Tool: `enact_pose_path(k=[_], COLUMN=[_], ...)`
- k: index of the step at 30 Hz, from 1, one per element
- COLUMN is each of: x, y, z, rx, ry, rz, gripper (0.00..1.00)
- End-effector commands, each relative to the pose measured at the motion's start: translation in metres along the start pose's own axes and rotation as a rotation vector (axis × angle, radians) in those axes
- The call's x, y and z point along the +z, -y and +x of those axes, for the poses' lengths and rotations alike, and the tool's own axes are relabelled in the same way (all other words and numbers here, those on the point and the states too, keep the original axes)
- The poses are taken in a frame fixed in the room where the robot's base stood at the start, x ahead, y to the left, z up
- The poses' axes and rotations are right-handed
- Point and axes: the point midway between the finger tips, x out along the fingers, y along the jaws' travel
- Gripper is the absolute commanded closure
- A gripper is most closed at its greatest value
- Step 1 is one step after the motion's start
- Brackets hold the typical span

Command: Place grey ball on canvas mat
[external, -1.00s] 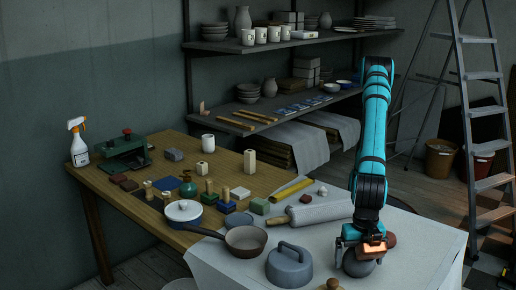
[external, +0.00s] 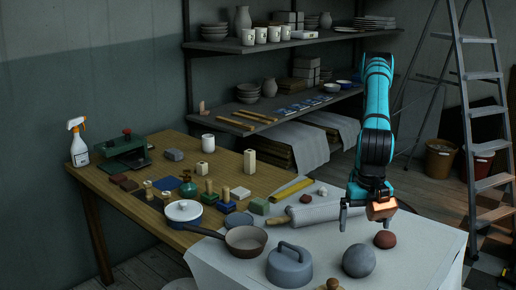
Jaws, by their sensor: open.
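The grey ball (external: 359,260) rests on the pale canvas mat (external: 418,262) near the front right of the table. My gripper (external: 368,223) is open and empty, above and behind the ball, clear of it. A reddish-brown lump (external: 385,239) lies on the mat just behind and right of the ball.
A grey lidded dome with a handle (external: 289,266) stands left of the ball, with a brown pan (external: 245,241) beyond it. A rolling pin (external: 312,212) lies behind. A small wooden knob (external: 333,284) shows at the bottom edge. The mat's right side is clear.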

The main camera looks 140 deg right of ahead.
Motion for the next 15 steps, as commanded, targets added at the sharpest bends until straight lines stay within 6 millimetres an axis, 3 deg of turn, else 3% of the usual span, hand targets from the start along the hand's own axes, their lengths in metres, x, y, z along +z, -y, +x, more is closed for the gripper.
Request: enact_pose_path(k=[10, 15], x=[0.005, 0.032], y=[-0.002, -0.014], z=[-0.006, -0.033], rx=[0.006, 0.039], ry=[-0.015, -0.105], rz=[0.009, 0.057], gripper=[0.00, 0.00])
